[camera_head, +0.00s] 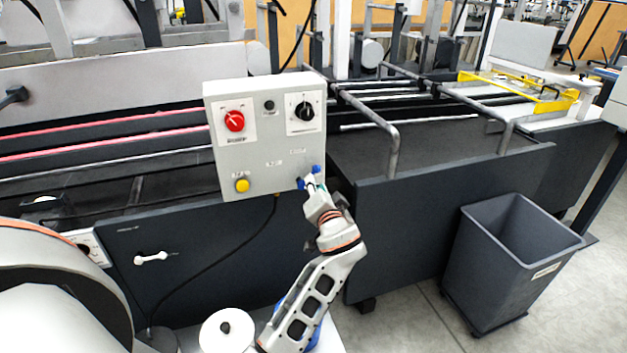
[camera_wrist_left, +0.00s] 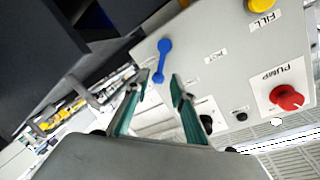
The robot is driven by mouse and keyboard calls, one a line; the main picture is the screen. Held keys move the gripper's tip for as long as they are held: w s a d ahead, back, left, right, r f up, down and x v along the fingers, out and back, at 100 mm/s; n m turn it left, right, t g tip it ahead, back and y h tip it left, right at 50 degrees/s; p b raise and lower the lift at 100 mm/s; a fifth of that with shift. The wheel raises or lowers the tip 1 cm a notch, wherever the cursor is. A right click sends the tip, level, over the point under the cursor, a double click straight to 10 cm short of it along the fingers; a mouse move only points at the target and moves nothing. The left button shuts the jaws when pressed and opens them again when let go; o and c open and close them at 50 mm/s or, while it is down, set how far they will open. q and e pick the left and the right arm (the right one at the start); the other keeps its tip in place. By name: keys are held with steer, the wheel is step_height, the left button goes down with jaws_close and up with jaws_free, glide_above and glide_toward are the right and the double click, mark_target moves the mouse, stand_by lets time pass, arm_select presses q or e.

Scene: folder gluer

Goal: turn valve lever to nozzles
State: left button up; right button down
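The grey control box (camera_head: 255,145) stands at the middle of the head view. The blue valve lever (camera_wrist_left: 163,60) is on its face, lying roughly upright in the left wrist view, with small labels beside it; one seems to read "POT" (camera_wrist_left: 210,57). In the head view the lever (camera_head: 316,170) is mostly hidden by my gripper at the box's lower right corner. My right gripper is in neither view.
The box also carries a red PUMP knob (camera_head: 234,121), a black selector (camera_head: 303,110) and a yellow FILL button (camera_head: 242,185). A black cable hangs below it. A grey bin (camera_head: 510,255) stands on the floor at the right.

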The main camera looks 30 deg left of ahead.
arm_select(q)
steer(key=v, duration=0.6)
stand_by(0.3)
